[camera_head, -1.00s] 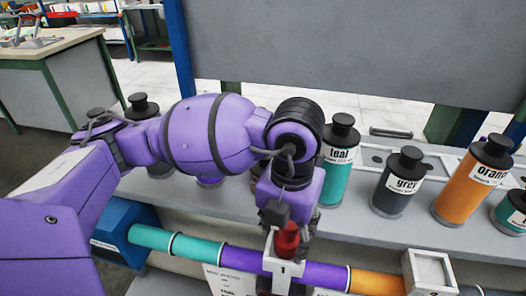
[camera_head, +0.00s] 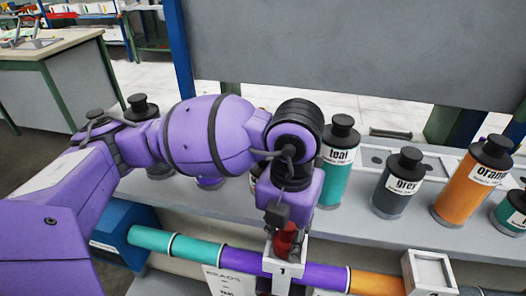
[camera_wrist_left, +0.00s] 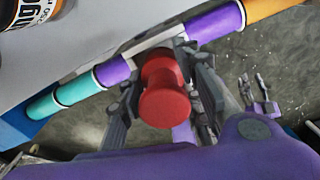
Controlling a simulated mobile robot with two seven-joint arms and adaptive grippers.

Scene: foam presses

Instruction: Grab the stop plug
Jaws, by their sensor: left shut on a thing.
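The red stop plug (camera_head: 285,240) stands in the white block numbered 1 (camera_head: 284,268) on the coloured tube. My left gripper (camera_head: 286,232) reaches down from above and is shut on the plug. In the left wrist view the plug (camera_wrist_left: 165,100) shows its round red head between the two fingers of my left gripper (camera_wrist_left: 165,88). Its lower end is hidden there. I cannot tell whether it is lifted at all from the block.
The tube has teal (camera_head: 145,238), purple (camera_head: 325,275) and orange (camera_head: 375,284) stretches. A second white block (camera_head: 430,270) sits to the right. Behind stands a grey shelf with labelled teal (camera_head: 335,185), grey (camera_head: 393,190) and orange (camera_head: 462,190) bottles. A grey panel (camera_head: 350,45) rises behind them.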

